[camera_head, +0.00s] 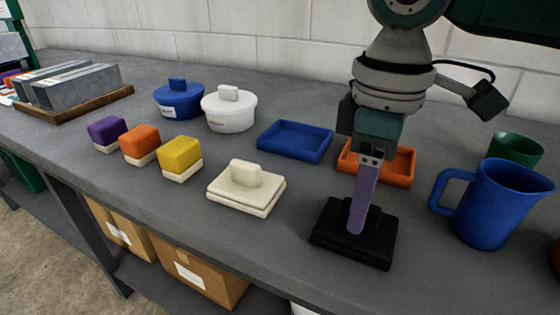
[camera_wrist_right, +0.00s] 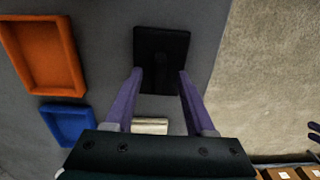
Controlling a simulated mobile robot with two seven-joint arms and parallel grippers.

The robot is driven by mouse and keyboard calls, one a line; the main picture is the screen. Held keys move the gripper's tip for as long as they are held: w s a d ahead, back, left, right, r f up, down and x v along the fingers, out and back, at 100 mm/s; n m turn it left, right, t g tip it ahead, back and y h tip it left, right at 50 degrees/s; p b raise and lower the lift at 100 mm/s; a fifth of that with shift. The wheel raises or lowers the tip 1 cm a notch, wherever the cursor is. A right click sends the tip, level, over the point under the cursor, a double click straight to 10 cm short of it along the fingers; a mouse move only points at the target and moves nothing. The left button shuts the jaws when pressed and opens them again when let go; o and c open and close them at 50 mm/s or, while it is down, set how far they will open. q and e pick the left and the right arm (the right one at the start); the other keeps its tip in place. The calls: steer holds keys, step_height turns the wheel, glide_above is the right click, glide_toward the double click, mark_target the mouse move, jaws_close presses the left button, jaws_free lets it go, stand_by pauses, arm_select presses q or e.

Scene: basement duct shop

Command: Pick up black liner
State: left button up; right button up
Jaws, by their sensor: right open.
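The black liner (camera_head: 350,247), a flat square piece with an upright grip on top, lies on the grey bench near its front edge. My right gripper (camera_head: 357,228) points down at it, and one purple finger hides part of the grip. In the right wrist view the black liner (camera_wrist_right: 177,44) lies ahead of the open fingers (camera_wrist_right: 159,73), with its raised grip between them. The fingers stand apart on either side, with gaps to the grip. I cannot tell whether the fingertips touch the liner's base.
An orange tray (camera_head: 398,175) and blue tray (camera_head: 295,142) stand behind. A blue jug (camera_head: 493,205) and green cup (camera_head: 515,149) are right. A cream lidded piece (camera_head: 245,190) sits left, beyond it several coloured blocks and two lidded pots (camera_head: 229,113). The bench's front edge is close.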

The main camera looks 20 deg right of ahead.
steer(key=shift+f, duration=0.85)
steer(key=shift+c, duration=0.4)
jaws_close()
